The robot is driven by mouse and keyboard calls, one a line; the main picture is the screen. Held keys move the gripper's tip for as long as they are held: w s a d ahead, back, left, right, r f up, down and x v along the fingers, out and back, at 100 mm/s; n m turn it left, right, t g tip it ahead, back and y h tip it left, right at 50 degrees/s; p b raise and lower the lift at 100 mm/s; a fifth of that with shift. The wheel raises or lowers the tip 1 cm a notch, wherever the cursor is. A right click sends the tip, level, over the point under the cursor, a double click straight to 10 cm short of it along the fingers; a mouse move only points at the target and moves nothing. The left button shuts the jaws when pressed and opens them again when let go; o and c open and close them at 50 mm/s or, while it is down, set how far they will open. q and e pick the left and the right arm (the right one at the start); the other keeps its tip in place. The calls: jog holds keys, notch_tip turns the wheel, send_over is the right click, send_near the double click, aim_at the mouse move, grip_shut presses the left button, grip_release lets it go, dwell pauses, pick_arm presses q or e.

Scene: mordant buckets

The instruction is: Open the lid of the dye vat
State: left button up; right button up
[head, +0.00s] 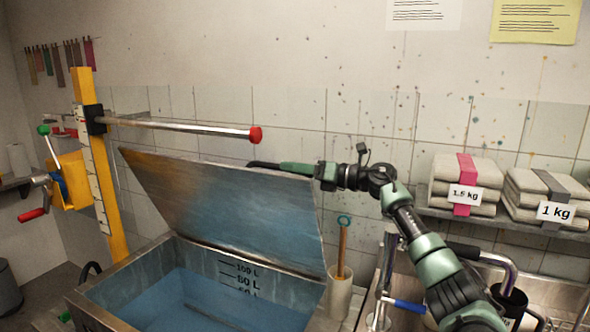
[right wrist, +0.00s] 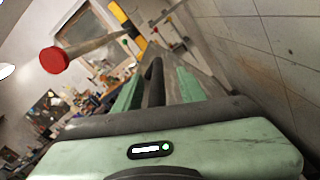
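The dye vat (head: 110,290) is a metal tub with blue liquid and litre marks inside, at the lower left of the head view. Its lid (head: 230,210) stands raised, tilted up and back from the vat's rear rim. My right gripper (head: 285,166) is at the lid's upper right edge, partly hidden behind it. In the right wrist view, the green fingers of the right gripper (right wrist: 160,90) are apart, with a black bar (right wrist: 152,80), which looks like the lid's handle, between them. I see no clear contact with the bar. My left gripper is not in view.
A metal bar with a red end (head: 255,134) juts from a yellow post (head: 108,190) above the lid. A brush in a holder (head: 339,293) stands right of the vat. Folded cloth stacks (head: 465,185) lie on a shelf at the right.

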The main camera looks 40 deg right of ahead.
jog(key=shift+d, duration=0.1)
jog(key=shift+f, duration=0.1)
jog(key=shift+s+d+f+b, duration=0.15)
jog(key=shift+s+b, duration=0.1)
jog(key=shift+b, duration=0.1)
jog(key=b+v, duration=0.4)
jog(key=v, duration=0.3)
jog(key=shift+s+r, duration=0.15)
jog(key=shift+r, duration=0.1)
jog(key=shift+b, duration=0.35)
